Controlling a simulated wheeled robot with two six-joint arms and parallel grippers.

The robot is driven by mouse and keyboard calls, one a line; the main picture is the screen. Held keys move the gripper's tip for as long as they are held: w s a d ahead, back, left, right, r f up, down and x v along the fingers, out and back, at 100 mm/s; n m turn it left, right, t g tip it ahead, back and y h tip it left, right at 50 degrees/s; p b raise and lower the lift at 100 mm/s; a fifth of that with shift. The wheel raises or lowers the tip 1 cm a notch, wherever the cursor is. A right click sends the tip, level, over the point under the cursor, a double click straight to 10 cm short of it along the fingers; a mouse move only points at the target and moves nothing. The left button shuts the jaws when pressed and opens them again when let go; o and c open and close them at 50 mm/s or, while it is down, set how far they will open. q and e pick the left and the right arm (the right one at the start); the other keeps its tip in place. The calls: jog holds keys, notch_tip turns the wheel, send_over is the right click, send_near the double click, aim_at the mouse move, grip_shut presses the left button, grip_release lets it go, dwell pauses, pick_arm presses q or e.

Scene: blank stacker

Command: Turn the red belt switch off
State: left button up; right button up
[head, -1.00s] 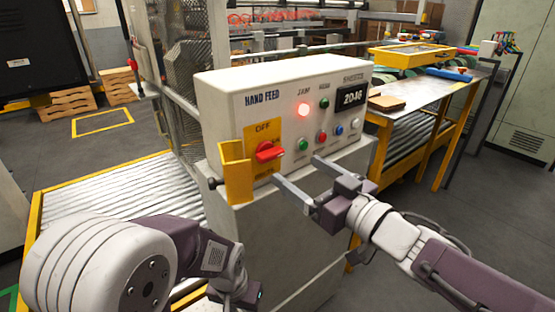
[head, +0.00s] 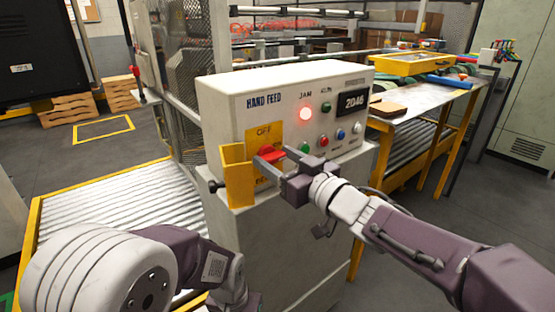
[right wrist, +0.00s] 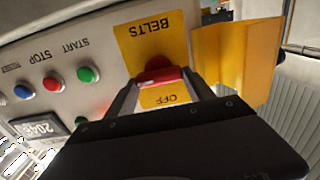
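The red belt switch (head: 270,152) is a knob on a yellow plate (head: 263,133) on the HAND FEED panel. Its handle lies roughly level, with the OFF label above it in the head view. My right gripper (head: 276,160) is at the switch. In the right wrist view my right gripper (right wrist: 160,80) is open, with one finger at each end of the red handle (right wrist: 160,76). I cannot tell whether the fingers touch it. My left arm shows at lower left in the head view; its gripper is out of view.
A yellow guard flap (head: 237,175) stands just left of the switch. Green, red, blue and white buttons (head: 323,141) sit to the right, under a 2046 display (head: 353,101). The red JAM lamp (head: 305,114) is lit. A roller conveyor (head: 110,205) lies at left.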

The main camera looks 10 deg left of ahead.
jog(key=shift+n, duration=0.3)
jog(key=n, duration=0.2)
jog(key=n+b, duration=0.1)
jog(key=shift+s+a+f+n, duration=0.1)
jog(key=shift+f+n, duration=0.05)
jog(key=shift+n, duration=0.25)
jog(key=n+b, duration=0.2)
jog(key=n, duration=0.2)
jog(key=shift+s+f, duration=0.1)
jog(key=n+b, duration=0.2)
jog(key=n, duration=0.3)
jog(key=shift+a+f, duration=0.1)
jog(key=shift+n+b, duration=0.9)
jog(key=shift+n, duration=1.3)
jog(key=shift+f, duration=0.1)
jog(key=o, duration=1.4)
jog(key=shift+s, duration=0.1)
jog(key=shift+c, duration=0.2)
